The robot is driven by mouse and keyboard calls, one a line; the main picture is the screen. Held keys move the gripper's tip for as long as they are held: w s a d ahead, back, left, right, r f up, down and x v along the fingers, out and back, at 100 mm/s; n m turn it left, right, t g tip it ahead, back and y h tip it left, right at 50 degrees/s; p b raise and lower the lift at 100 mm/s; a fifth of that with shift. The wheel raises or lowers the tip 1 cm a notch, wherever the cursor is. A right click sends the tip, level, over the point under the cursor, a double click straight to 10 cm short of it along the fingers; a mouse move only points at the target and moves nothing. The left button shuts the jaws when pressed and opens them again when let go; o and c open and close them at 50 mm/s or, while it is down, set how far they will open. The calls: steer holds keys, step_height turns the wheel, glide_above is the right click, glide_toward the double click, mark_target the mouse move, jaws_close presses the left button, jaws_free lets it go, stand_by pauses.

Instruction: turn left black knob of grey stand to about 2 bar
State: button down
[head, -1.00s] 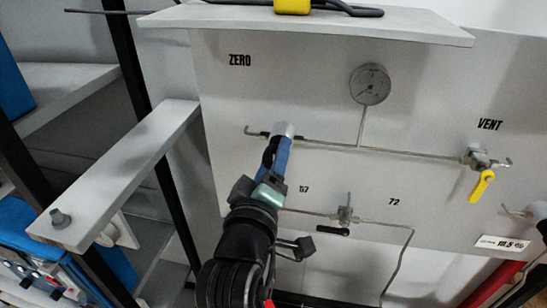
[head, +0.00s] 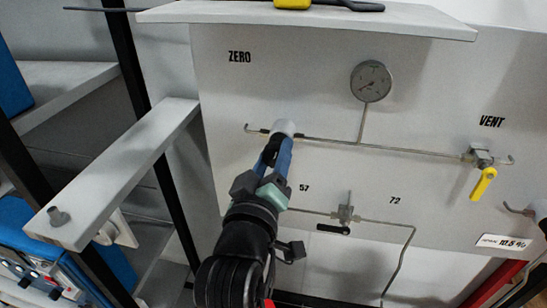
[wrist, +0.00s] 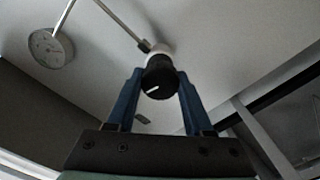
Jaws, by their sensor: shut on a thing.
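The grey stand (head: 230,100) has an upright panel with the word ZERO at its upper left. The left black knob (wrist: 160,82) shows in the wrist view with a white pointer line and a pale collar behind it. My gripper (head: 277,150) reaches it on the panel's left side, and it also shows in the wrist view (wrist: 158,90) with its blue fingers on both sides of the knob. The gripper is shut on the knob. A round gauge (head: 371,81) sits above the pipe; it also shows in the wrist view (wrist: 50,47). Its reading is too small to tell.
A yellow-handled vent valve (head: 482,182) is at the right of the panel. A smaller valve with a black handle (head: 343,215) sits on the lower pipe, right of my arm. A grey shelf arm (head: 125,170) juts out at the left.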

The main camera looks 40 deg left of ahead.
steer(key=m+b, duration=0.1)
steer(key=m, duration=0.6)
steer(key=m+b, duration=0.1)
steer(key=m, duration=0.5)
steer(key=shift+m, duration=0.4)
steer(key=m+b, duration=0.1)
steer(key=m, duration=0.2)
steer(key=shift+d+m, duration=0.1)
steer(key=shift+m, duration=0.2)
steer(key=m, duration=0.3)
steer(key=shift+m+b, duration=0.3)
steer(key=shift+b, duration=0.1)
steer(key=m+b, duration=0.1)
steer(key=m, duration=0.4)
steer(key=shift+f+m, duration=0.1)
steer(key=shift+m, duration=0.6)
steer(key=shift+c, duration=1.4)
jaws_free()
